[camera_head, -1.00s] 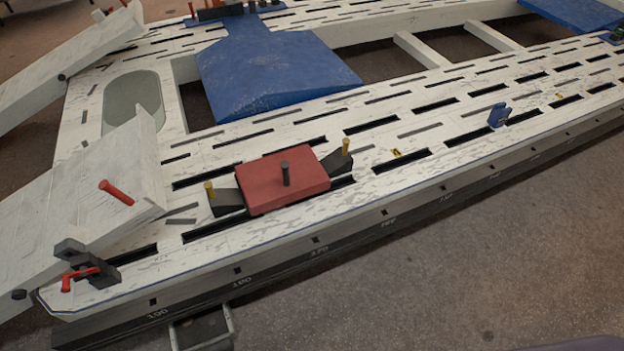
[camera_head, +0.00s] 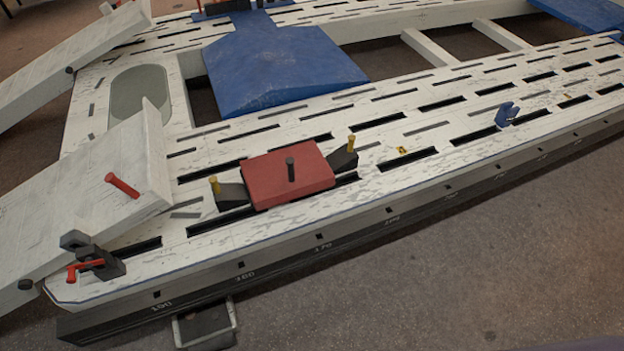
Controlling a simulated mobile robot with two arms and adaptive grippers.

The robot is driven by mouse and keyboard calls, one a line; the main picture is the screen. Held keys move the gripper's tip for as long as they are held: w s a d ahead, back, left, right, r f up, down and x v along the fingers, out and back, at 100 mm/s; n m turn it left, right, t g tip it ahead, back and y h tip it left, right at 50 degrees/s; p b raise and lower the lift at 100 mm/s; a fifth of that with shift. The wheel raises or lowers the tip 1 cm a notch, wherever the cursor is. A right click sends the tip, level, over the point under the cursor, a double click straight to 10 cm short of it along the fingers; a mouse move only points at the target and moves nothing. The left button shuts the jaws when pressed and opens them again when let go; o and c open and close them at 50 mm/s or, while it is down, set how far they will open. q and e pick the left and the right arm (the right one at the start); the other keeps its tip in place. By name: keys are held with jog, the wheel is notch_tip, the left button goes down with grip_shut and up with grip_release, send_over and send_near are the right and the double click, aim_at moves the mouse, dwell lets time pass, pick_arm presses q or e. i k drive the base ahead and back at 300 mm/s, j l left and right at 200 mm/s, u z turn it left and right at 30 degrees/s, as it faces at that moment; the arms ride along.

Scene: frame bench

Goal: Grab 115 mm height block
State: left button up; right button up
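A red block (camera_head: 268,186) with a dark upright peg (camera_head: 290,169) on top sits on the near rail of the white slotted frame bench (camera_head: 300,222). Dark wedge-shaped pieces with yellow pegs stand close at its left (camera_head: 231,194) and right (camera_head: 344,158) ends. A small blue piece (camera_head: 506,115) stands farther right on the same rail. No height marking shows on any of these, so I cannot tell which is 115 mm high. Neither of my grippers is in view.
White ramps (camera_head: 80,195) with a red handle (camera_head: 122,185) rest on the bench's left end. A dark clamp with a red lever (camera_head: 92,262) is at the near left corner. A blue plate (camera_head: 280,68) lies behind the red block.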

aim_at(506, 114)
jog(key=z, duration=1.3)
jog(key=i+l+u, duration=0.15)
jog(key=u, duration=0.45)
jog(key=i+l+u, duration=0.15)
jog(key=l, duration=0.2)
jog(key=i+l+u, duration=0.1)
jog(key=i+l, duration=0.15)
jog(key=i+l+u, duration=0.15)
jog(key=l, duration=0.35)
jog(key=i+l+u, duration=0.15)
jog(key=l, duration=0.25)
jog(key=i+l+u, duration=0.1)
jog(key=l, duration=0.3)
jog(key=i, duration=0.1)
